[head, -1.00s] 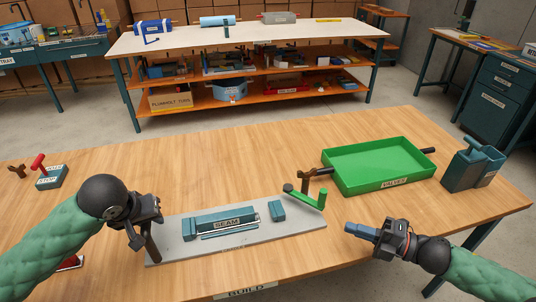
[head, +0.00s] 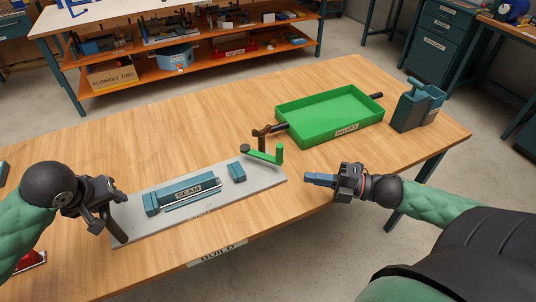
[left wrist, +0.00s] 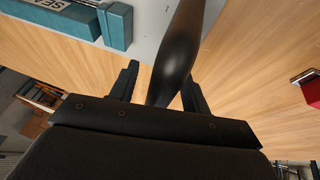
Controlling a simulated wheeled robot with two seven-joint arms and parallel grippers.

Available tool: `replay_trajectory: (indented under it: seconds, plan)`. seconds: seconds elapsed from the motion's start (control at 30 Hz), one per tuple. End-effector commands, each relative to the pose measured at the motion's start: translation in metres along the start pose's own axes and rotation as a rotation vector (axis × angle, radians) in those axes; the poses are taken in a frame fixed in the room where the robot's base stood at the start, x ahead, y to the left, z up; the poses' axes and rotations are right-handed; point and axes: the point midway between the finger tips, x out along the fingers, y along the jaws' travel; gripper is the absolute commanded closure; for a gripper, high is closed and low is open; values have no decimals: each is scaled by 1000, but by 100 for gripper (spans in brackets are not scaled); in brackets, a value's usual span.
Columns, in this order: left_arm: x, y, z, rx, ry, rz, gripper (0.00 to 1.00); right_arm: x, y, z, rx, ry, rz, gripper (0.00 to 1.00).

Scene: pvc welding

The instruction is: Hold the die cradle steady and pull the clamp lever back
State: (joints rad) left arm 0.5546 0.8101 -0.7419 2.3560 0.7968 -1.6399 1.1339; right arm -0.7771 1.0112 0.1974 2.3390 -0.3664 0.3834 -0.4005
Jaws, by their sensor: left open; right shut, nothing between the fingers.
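The die cradle, a teal block marked SEAM (head: 188,190), lies on a grey base plate (head: 222,199) near the table's front. A green clamp lever (head: 264,156) with an upright end knob is at the plate's right end. My left gripper (head: 106,212) is at the plate's left end, open. In the left wrist view, a dark rounded handle (left wrist: 182,45) runs between its open fingers; I cannot tell whether they touch it. My right gripper (head: 308,179) is shut and empty, pointing left, to the right of the lever and apart from it.
A green tray marked VALVES (head: 345,130) stands behind the lever, with a brown forked piece (head: 262,136) beside it. A teal holder (head: 417,105) stands at the table's right end. A red item (head: 32,260) lies at the front left. Bare wood (head: 140,145) lies behind the plate.

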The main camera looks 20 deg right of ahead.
Motion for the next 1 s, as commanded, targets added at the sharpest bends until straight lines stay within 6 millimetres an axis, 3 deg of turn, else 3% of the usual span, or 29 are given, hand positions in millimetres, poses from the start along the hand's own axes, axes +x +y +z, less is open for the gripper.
replay_trajectory:
  seconds: [0.17, 0.6, 0.8, 1.0]
  plan:
    - [-20, 0, -2, 0, 5, 2, 53, 0, 0, 0, 0, 0, 0, 100]
    - [-99, 1, -1, 1, 7, 4, 53, 0, 0, 0, 0, 0, 0, 100]
    - [-116, 1, -1, 0, 4, 4, 53, 0, 0, 0, 0, 0, 0, 100]
    - [-120, 1, -1, 0, 4, 3, 53, 0, 0, 0, 0, 0, 0, 100]
